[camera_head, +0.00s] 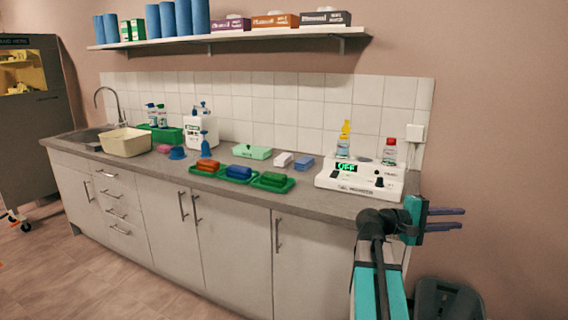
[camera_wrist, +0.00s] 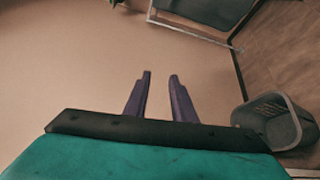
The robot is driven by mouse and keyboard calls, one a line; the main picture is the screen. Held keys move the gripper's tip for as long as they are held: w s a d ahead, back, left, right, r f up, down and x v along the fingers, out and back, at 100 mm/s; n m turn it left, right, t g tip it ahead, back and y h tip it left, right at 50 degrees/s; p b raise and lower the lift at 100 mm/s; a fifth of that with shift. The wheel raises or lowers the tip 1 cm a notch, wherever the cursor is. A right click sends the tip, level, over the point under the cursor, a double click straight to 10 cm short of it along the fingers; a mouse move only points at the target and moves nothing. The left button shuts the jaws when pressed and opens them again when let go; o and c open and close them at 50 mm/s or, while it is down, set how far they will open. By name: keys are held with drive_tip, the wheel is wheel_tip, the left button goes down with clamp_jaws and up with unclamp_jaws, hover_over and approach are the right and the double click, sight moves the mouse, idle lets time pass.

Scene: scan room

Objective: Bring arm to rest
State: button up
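My gripper (camera_head: 462,219) is at the right end of the counter in the head view, raised above counter height and pointing right toward the bare wall. Its two dark purple fingers also show in the wrist view (camera_wrist: 160,78). They stand apart with nothing between them, only plain wall behind. My teal and black arm comes up from the bottom of the head view, in front of the counter's right end.
The counter (camera_head: 318,199) holds a white device (camera_head: 358,182) reading "OFF", green trays (camera_head: 272,187), a beige basin (camera_head: 125,142) and bottles. A shelf (camera_head: 230,38) hangs above. A dark bin (camera_head: 447,300) stands on the floor below my gripper.

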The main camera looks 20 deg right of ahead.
drive_tip(key=w+a+f+n+t+y+p, duration=0.1)
drive_tip(key=w+a+f+n, duration=0.2)
drive_tip(key=f, duration=0.4)
drive_tip(key=w+a+f+t, duration=0.2)
drive_tip(key=w+a+f, duration=0.2)
drive_tip(key=f, duration=0.3)
drive_tip(key=w+a+f+n+t+y+p, duration=0.1)
drive_tip(key=w+a+f+n, duration=0.2)
drive_tip(key=f, duration=0.4)
drive_tip(key=a+f+n+y, duration=0.1)
drive_tip(key=a+f+y, duration=0.1)
drive_tip(key=a+f, duration=0.6)
drive_tip(key=a+f+y, duration=0.2)
drive_tip(key=a+f, duration=0.4)
drive_tip(key=f, duration=0.5)
drive_tip(key=s+a+f+g+y+p, duration=0.1)
drive_tip(key=s+a+f+y, duration=0.1)
drive_tip(key=s+a+f, duration=0.5)
drive_tip(key=s+a+f+y+p, duration=0.15)
drive_tip(key=s+a+f, duration=0.25)
drive_tip(key=a+f, duration=0.55)
drive_tip(key=s+a+f+m+g+y, duration=0.1)
drive_tip(key=s+a+f+m+y, duration=0.1)
drive_tip(key=s+a, duration=0.3)
drive_tip(key=s+a+f+m+g+y, duration=0.1)
drive_tip(key=s+a+f+y, duration=0.4)
drive_tip(key=a, duration=0.5)
drive_tip(key=shift+s+m+g, duration=0.3)
drive_tip(key=shift+s+m, duration=0.45)
drive_tip(key=shift+m, duration=0.05)
